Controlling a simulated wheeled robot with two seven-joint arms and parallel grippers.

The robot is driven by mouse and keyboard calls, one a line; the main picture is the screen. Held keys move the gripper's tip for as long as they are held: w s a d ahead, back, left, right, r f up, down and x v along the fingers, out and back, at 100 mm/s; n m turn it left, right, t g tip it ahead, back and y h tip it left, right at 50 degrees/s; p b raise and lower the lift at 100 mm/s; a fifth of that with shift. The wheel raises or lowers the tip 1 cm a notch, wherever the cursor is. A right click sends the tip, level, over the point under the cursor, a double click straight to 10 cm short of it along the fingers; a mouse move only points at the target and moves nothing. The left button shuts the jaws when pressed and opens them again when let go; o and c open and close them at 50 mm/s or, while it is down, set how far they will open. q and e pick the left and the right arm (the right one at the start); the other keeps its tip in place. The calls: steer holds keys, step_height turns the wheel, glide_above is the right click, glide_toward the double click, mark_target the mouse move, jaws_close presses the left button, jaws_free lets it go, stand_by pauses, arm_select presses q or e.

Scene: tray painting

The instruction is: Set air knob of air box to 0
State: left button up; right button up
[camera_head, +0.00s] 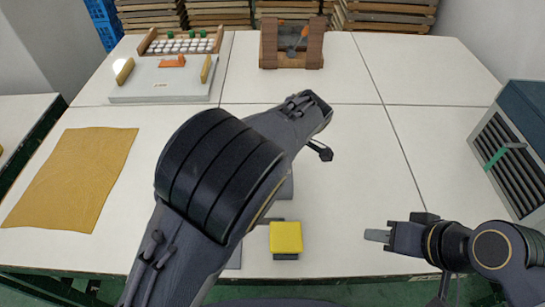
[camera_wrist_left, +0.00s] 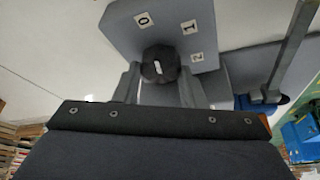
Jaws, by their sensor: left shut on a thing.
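In the left wrist view the air box (camera_wrist_left: 120,27) is a grey panel with white labels 0, 1 and 2. Its black air knob (camera_wrist_left: 152,54) lies between the two fingers of my left gripper (camera_wrist_left: 159,88), which is shut on it. A short white mark on the knob runs roughly in line with the 0 label. In the head view my left arm hides the knob and the gripper; only a grey part (camera_head: 287,188) shows beside the arm. My right gripper (camera_head: 377,236) hangs at the right, apart from everything, its fingers seen edge-on.
A yellow block (camera_head: 286,236) on a dark base stands near the front edge. A yellow cloth (camera_head: 75,178) lies left. A white tray (camera_head: 160,92), a wooden rack (camera_head: 268,45) and a grey vented unit (camera_head: 530,110) stand farther out. The table's middle right is clear.

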arm_select(q)
steer(key=shift+n+g+p, duration=0.4)
steer(key=shift+n+p, duration=0.05)
steer(key=shift+n, duration=0.65)
steer(key=o, duration=1)
steer(key=v, duration=0.7)
steer(key=shift+d+r, duration=0.3)
steer(key=shift+r, duration=0.05)
